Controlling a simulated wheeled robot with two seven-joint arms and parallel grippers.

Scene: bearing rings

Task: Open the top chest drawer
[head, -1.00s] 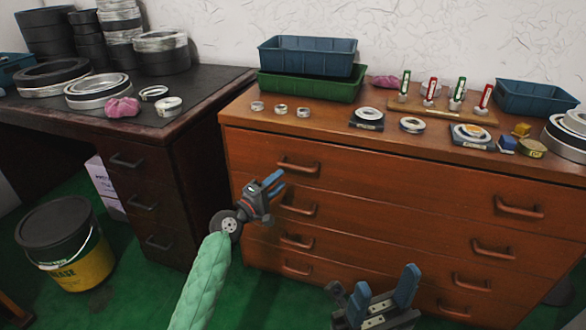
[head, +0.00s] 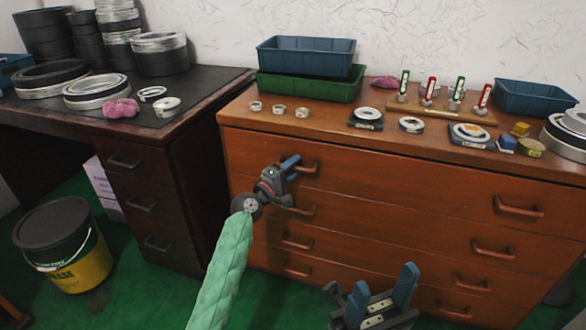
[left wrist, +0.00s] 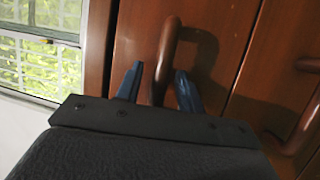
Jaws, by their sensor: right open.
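The brown wooden chest has a top drawer (head: 400,187) that is shut, with a left handle (head: 298,166) and a right handle (head: 518,208). My left gripper (head: 291,165) is at the top drawer's left handle. In the left wrist view that handle (left wrist: 166,55) stands between the two blue fingers of my left gripper (left wrist: 157,88), which are apart with gaps beside it. My right gripper (head: 388,290) is open and empty, low in front of the chest's lower drawers.
Bearing rings (head: 411,125), trays (head: 535,98) and a wooden rack (head: 440,110) stand on the chest top. A dark desk (head: 135,135) is at the left, with a black and yellow bucket (head: 70,265) on the green floor before it.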

